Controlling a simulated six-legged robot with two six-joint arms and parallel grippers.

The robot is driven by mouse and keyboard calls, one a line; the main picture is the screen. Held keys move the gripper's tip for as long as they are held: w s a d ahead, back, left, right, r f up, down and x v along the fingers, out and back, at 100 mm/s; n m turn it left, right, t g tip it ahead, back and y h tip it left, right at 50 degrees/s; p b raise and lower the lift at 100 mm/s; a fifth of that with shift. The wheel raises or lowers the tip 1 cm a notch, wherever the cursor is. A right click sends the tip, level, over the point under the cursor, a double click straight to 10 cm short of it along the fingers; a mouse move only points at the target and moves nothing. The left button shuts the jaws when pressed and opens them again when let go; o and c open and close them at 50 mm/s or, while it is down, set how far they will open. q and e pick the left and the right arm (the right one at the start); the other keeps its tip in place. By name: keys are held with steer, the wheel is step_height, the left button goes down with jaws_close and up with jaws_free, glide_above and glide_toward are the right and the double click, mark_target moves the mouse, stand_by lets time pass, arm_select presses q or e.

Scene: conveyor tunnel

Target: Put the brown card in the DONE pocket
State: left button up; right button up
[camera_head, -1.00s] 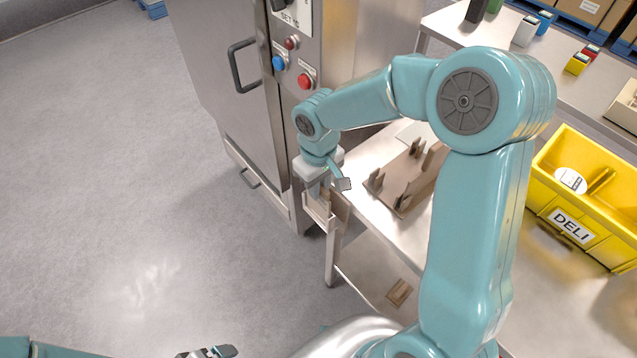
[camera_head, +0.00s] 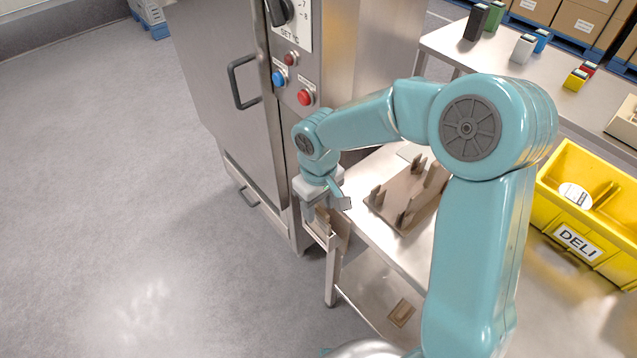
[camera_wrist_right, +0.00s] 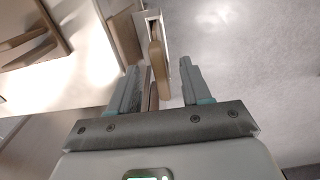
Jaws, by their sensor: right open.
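My right gripper (camera_head: 325,208) is over a narrow pocket at the near left edge of the steel table. In the right wrist view its two fingers (camera_wrist_right: 160,88) are open. A brown, card-like piece (camera_wrist_right: 158,72) stands on edge between them, with a gap to the right finger; contact with the left finger is unclear. Its far end is at the pale-rimmed pocket (camera_wrist_right: 143,20). How deep it sits is unclear. In the head view brown edges show at the pocket, partly hidden by the gripper. No DONE label is readable. My left gripper is out of view.
A brown rack with uprights (camera_head: 409,199) stands on the table right of the gripper. A steel cabinet (camera_head: 225,110) with buttons is close on the left. A yellow DELI bin (camera_head: 578,245) is at right. A small brown piece (camera_head: 402,312) lies on the lower shelf.

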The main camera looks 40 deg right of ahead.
step_height(320, 180, up, 15)
steer(key=shift+p, duration=0.35)
steer(key=shift+r, duration=0.1)
stand_by(0.6)
steer(key=s+a+f+y, duration=0.15)
steer(key=a+f, duration=0.25)
steer(key=f, duration=0.6)
steer(key=s+a+f+m+y, duration=0.15)
steer(key=a+f, duration=0.25)
steer(key=f, duration=0.6)
steer(key=s+a+f+n+y, duration=0.15)
steer(key=a+f, duration=0.25)
steer(key=f, duration=0.5)
steer(key=s+a+f+m, duration=0.2)
steer(key=s+f, duration=0.5)
steer(key=s, duration=0.2)
steer(key=shift+s+a+m, duration=0.25)
steer(key=shift+a+m, duration=0.15)
steer(key=shift+h, duration=0.25)
